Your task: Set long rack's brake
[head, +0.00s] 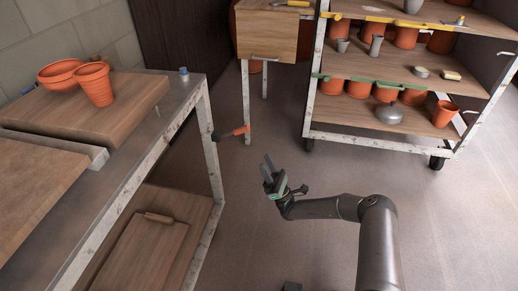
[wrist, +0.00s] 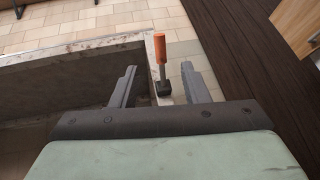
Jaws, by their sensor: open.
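A brake lever with an orange grip (head: 241,130) and a dark pivot sticks out to the right from the upper leg of the long metal-framed rack (head: 206,140) at left in the head view. In the wrist view the orange grip (wrist: 160,47) points away from me, and its black pivot (wrist: 164,88) sits on the rack's pale post. My gripper (head: 268,165) is open and empty, below and right of the lever in the head view. In the wrist view the lever appears between the two fingers (wrist: 158,72); I see no contact.
The long rack carries boards and terracotta pots (head: 95,84), with a blue-topped knob (head: 184,71) near its corner. A wheeled shelf rack (head: 375,142) with pots stands at right. A small wooden table (head: 268,35) stands behind. The floor around my gripper is clear.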

